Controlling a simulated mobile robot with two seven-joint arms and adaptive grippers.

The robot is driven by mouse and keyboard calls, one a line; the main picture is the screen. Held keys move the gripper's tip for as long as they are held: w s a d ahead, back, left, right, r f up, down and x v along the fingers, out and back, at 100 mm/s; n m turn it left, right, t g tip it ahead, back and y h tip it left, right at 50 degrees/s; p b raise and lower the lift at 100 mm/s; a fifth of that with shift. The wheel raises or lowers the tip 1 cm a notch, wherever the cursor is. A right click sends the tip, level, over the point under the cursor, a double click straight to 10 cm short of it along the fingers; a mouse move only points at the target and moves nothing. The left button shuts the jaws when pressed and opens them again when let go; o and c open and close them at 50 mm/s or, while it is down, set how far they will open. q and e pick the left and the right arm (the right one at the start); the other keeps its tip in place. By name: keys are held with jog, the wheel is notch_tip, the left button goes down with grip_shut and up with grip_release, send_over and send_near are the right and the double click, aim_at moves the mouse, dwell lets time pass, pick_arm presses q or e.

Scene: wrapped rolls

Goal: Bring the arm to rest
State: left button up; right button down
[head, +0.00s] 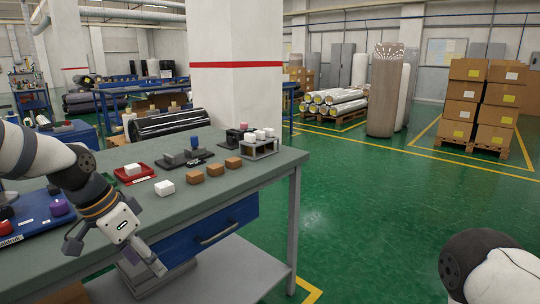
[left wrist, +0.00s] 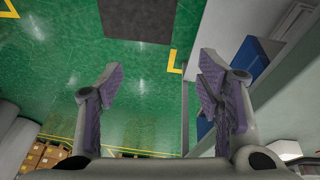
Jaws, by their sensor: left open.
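My left arm comes in from the left in the head view. Its gripper (head: 116,258) hangs at the front edge of the grey workbench (head: 238,188), fingers spread apart and empty. In the left wrist view the two purple-padded fingers of the gripper (left wrist: 160,75) are wide apart, with only green floor between them. Part of my right arm shows at the lower right of the head view; its gripper is out of frame.
On the bench are a white block (head: 164,188), several brown blocks (head: 215,169), a red tray (head: 133,173), a blue tray (head: 40,222) and a small grey stand (head: 262,150). A blue drawer (head: 215,231) sits below the benchtop.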

pick_arm(q)
jog(key=s+d+f+n+g, duration=0.1)
jog(key=s+d+f+n, duration=0.15)
jog(key=s+f, duration=0.75)
jog(key=s+d+f+n+g, duration=0.25)
jog(key=s+f, duration=0.55)
jog(key=f, duration=0.4)
jog(key=s+a+f+n+y, duration=0.1)
jog(key=s+a+f, duration=0.1)
jog(key=s, duration=0.9)
jog(key=s+a+f+n+y, duration=0.1)
jog(key=s+f+y, duration=0.1)
jog(key=s, duration=1)
jog(key=shift+a+f+g, duration=0.2)
jog(key=shift+a+g, duration=0.15)
jog(key=shift+g, duration=0.1)
